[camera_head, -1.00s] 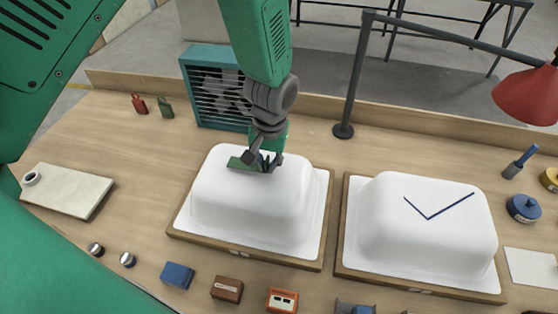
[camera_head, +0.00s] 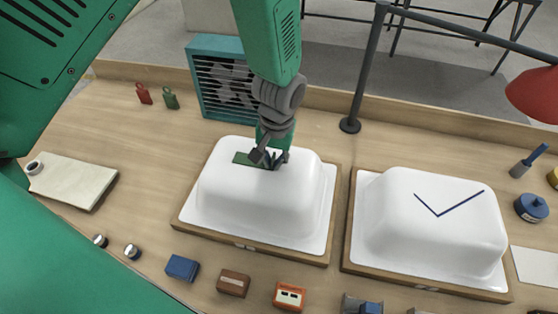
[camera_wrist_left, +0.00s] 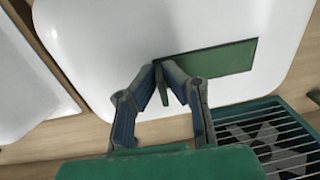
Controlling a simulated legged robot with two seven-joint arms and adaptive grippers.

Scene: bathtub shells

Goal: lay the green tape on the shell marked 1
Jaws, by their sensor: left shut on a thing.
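The green tape (camera_head: 242,158) is a flat dark green strip at the top of the left white shell (camera_head: 255,205). It also shows in the wrist view (camera_wrist_left: 225,60), lying along the white surface; I cannot tell if it touches all along. My left gripper (camera_head: 266,162) is shut on one end of the tape, just over the shell's top. Its fingers (camera_wrist_left: 168,82) meet at that end in the wrist view. The right white shell (camera_head: 400,235) carries a dark blue check-shaped line (camera_head: 437,214). The small tags on both front edges are too small to read. My right gripper is out of view.
A teal fan box (camera_head: 222,85) stands behind the left shell. A dark lamp post (camera_head: 362,75) with a red shade (camera_head: 535,95) rises behind the right shell. Several small blocks line the bench front, including a blue one (camera_head: 182,267). A pale slab (camera_head: 70,182) lies left.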

